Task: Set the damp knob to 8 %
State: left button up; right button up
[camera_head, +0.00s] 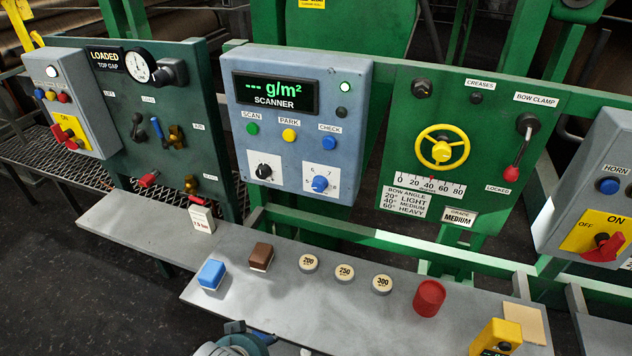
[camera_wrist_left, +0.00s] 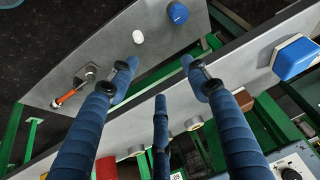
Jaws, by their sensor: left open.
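The grey scanner panel (camera_head: 300,125) carries two dial knobs in the head view. A black knob (camera_head: 264,171) sits at lower left and a blue knob (camera_head: 320,183) at lower right, each on a white plate. The blue knob's plate has small figures, with 6 and 7 near the top. I cannot read a damp label or either setting surely. My left gripper (camera_wrist_left: 158,75) is open and empty in the left wrist view, its blue fingers spread over the shelf. Part of my left arm shows at the head view's bottom edge, well below the panel. My right gripper is not in view.
The grey shelf (camera_head: 235,300) below the panel bears a blue block (camera_head: 211,274), a brown block (camera_head: 261,256), several round weights and a red cylinder (camera_head: 428,298). A yellow handwheel (camera_head: 441,148) and red-handled lever (camera_head: 511,172) stand out from the green panel at right.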

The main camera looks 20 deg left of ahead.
pick_arm(q)
jog(key=w+r+t, duration=0.1)
jog(key=w, duration=0.1)
jog(key=w+a+r+n, duration=0.1)
jog(key=w, duration=0.1)
jog(key=w+a+r+t+y, duration=0.1)
jog(key=w, duration=0.1)
jog(key=shift+w+a+r+n+t, duration=0.1)
jog(key=shift+w+r+n+t, duration=0.2)
jog(key=shift+n, duration=0.1)
jog(key=w+r+n+t, duration=0.2)
jog(key=w+r+t, duration=0.3)
jog(key=w, duration=0.4)
jog(key=t+h+p, duration=0.1)
jog(key=t+h, duration=0.1)
jog(key=t, duration=0.3)
send_near(317, 186)
jog(key=shift+m, duration=0.4)
jog(key=w+p, duration=0.2)
jog(key=w, duration=0.7)
jog(key=shift+w, duration=0.2)
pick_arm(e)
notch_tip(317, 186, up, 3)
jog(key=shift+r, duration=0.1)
pick_arm(q)
jog(key=shift+c, duration=0.5)
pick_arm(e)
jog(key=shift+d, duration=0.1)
